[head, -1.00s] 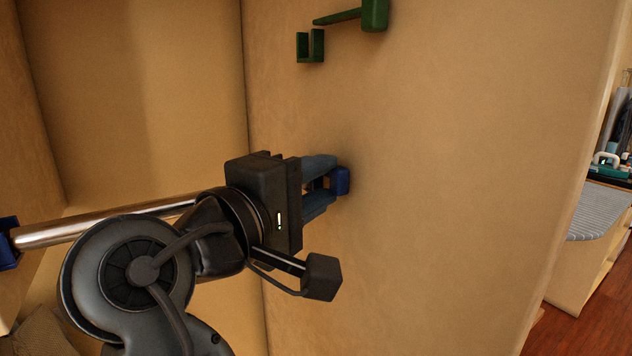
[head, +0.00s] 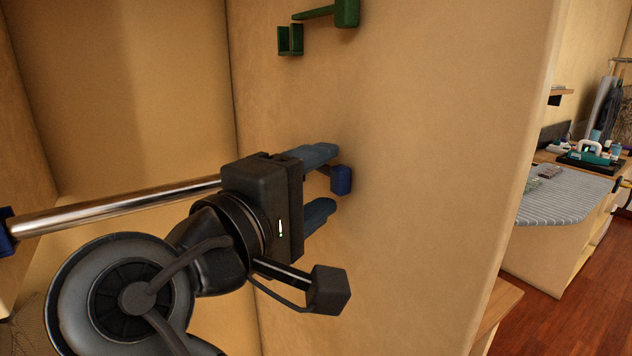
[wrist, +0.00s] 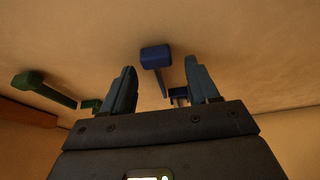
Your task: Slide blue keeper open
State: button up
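The blue keeper (head: 341,180) is a small blue block on the tan wall panel. In the wrist view it shows as a blue block (wrist: 156,56) with a thin blue arm running back between my fingers. My gripper (head: 325,181) is open at the panel. In the wrist view my gripper (wrist: 160,68) has its fingers spread to either side of the arm, and the block is just beyond the tips. I cannot tell whether a finger touches it. A small bracket (wrist: 180,95) shows near the right finger, partly hidden.
A green latch (head: 347,12) and a green bracket (head: 290,40) are on the same panel above. A chrome rail (head: 120,205) runs left behind my gripper to a blue end piece (head: 6,230). A counter (head: 565,200) stands at right. The panel right of the keeper is bare.

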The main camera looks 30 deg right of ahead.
jog(key=b+v, duration=0.1)
jog(key=v, duration=0.6)
jog(key=shift+a+b, duration=0.35)
jog(key=shift+a, duration=0.05)
jog(key=shift+s, duration=0.15)
